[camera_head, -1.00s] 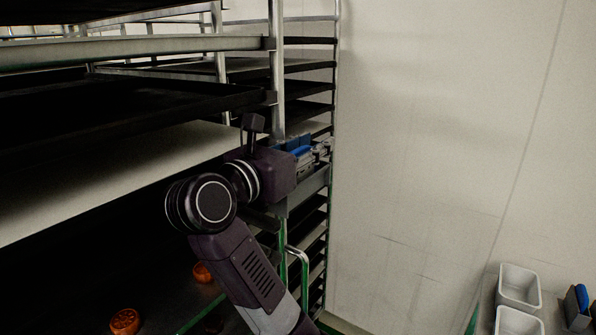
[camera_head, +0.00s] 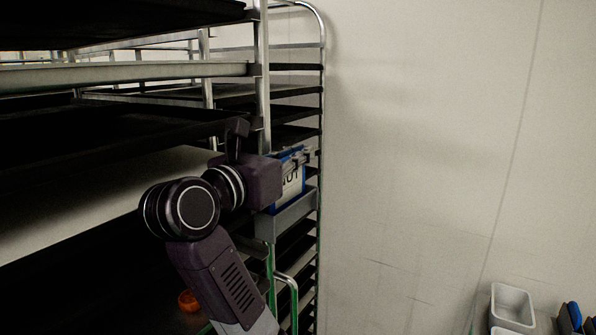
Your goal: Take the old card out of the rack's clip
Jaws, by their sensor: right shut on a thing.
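The old card (camera_head: 293,184) is a white card with a blue border and dark lettering, partly hidden by my right gripper. My right gripper (camera_head: 298,158) is shut on the card's upper part, at the front post of the rack. The card stands roughly upright. Below it is a grey metal holder (camera_head: 290,214) on the rack, which seems to be the clip. The card's lower edge is at the holder's top; I cannot tell whether it is fully clear of it. My left gripper is not in view.
The tall metal rack (camera_head: 263,70) with dark trays fills the left. A green-edged rail (camera_head: 291,290) is below the holder. A pale wall (camera_head: 430,130) is at right. A light grey bin (camera_head: 512,303) and blue-handled items (camera_head: 573,314) are at lower right.

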